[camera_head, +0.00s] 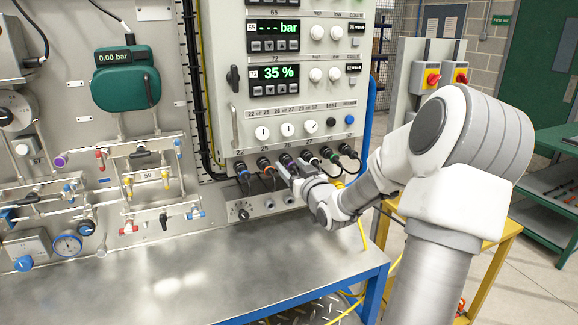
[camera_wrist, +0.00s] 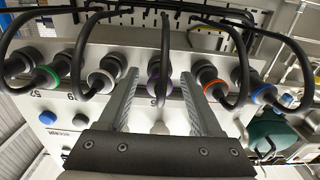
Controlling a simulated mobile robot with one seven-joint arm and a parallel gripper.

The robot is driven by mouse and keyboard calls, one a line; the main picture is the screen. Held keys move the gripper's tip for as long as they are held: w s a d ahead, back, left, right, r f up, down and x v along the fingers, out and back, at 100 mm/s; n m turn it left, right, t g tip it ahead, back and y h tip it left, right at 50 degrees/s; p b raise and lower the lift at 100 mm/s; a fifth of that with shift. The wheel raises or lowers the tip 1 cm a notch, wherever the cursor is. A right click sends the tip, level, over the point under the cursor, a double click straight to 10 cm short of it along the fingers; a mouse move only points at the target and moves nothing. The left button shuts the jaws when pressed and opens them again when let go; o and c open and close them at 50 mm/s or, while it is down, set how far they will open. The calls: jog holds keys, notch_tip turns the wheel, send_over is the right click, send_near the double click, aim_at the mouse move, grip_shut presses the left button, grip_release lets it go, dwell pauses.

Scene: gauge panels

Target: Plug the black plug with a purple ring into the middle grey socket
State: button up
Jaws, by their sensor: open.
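The black plug with a purple ring (camera_head: 287,160) sits in the row of plugs along the lower edge of the grey gauge panel. In the wrist view the same plug (camera_wrist: 154,84) hangs between the two fingers of my gripper (camera_wrist: 158,78), its black cable curving up. My gripper is open, with a finger on each side of the plug and visible gaps. In the head view my gripper (camera_head: 284,171) reaches the plug row from the lower right. Grey sockets (camera_head: 269,204) show on the low box beneath; my wrist may hide part of that row, so I cannot tell which is the middle one.
Neighbouring plugs have orange (camera_wrist: 208,80), blue (camera_wrist: 258,95), white (camera_wrist: 102,80) and green (camera_wrist: 45,77) rings, close to my fingers, with looping black cables. A steel bench (camera_head: 180,275) lies below, mostly clear. Pipes and valves (camera_head: 150,180) fill the left wall.

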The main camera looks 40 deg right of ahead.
aim_at(295, 170)
jog(key=shift+c, duration=0.3)
dwell(0.4)
grip_shut()
jog(key=shift+s, duration=0.1)
dwell(1.2)
jog(key=shift+p+v, duration=0.35)
jog(key=shift+v, duration=2.55)
